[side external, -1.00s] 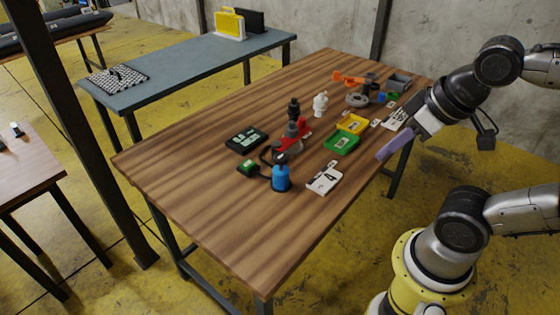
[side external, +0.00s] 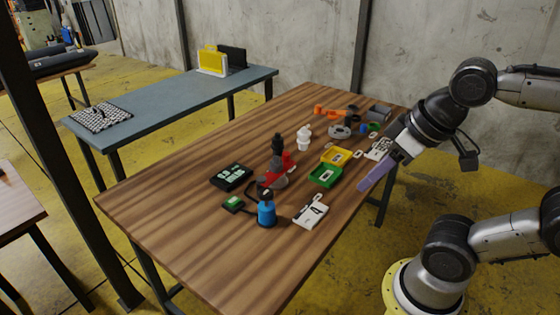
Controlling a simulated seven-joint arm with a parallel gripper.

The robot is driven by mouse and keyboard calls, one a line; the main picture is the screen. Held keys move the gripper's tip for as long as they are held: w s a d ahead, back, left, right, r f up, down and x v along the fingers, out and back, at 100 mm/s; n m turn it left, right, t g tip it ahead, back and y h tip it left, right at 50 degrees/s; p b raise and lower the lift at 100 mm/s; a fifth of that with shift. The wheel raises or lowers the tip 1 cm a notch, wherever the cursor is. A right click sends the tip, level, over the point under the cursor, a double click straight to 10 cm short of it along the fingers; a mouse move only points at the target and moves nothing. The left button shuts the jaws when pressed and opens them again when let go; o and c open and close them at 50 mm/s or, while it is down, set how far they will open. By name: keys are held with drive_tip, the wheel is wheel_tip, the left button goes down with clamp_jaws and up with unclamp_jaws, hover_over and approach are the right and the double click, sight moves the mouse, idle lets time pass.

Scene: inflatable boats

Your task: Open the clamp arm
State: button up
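My gripper (side external: 376,178), with pale purple fingers, hangs over the table's right edge, to the right of the green tray and apart from everything. Its fingers overlap in this view, so I cannot see whether there is a gap. A red device with a black upright top (side external: 278,145) stands near the table's middle on a grey round base. An orange tool-like piece (side external: 328,111) lies at the back beside a grey round part (side external: 341,131). Which of these carries the clamp arm is too small to tell, and so is its position.
On the wooden table (side external: 180,225) are a green tray (side external: 325,177), a yellow tray (side external: 336,156), a blue bottle-like item (side external: 267,212), a white card (side external: 311,212), a black box (side external: 231,177) and a white figure-like bottle (side external: 304,138). The table's front and left are clear.

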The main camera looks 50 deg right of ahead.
drive_tip(key=o, duration=0.3)
drive_tip(key=w+r, duration=0.3)
drive_tip(key=r, duration=0.2)
drive_tip(key=shift+w+d+r+m, duration=0.15)
drive_tip(key=shift+r+m, duration=0.05)
drive_tip(key=shift+m, duration=0.1)
drive_tip(key=w+d+r+m, duration=0.1)
drive_tip(key=w+d+r, duration=0.1)
drive_tip(key=w+r, duration=0.5)
drive_tip(key=m+g, duration=0.6)
hover_over(286, 153)
wheel_tip(286, 153, down, 20)
wheel_tip(286, 153, down, 14)
drive_tip(key=shift+r, duration=0.25)
clamp_jaws()
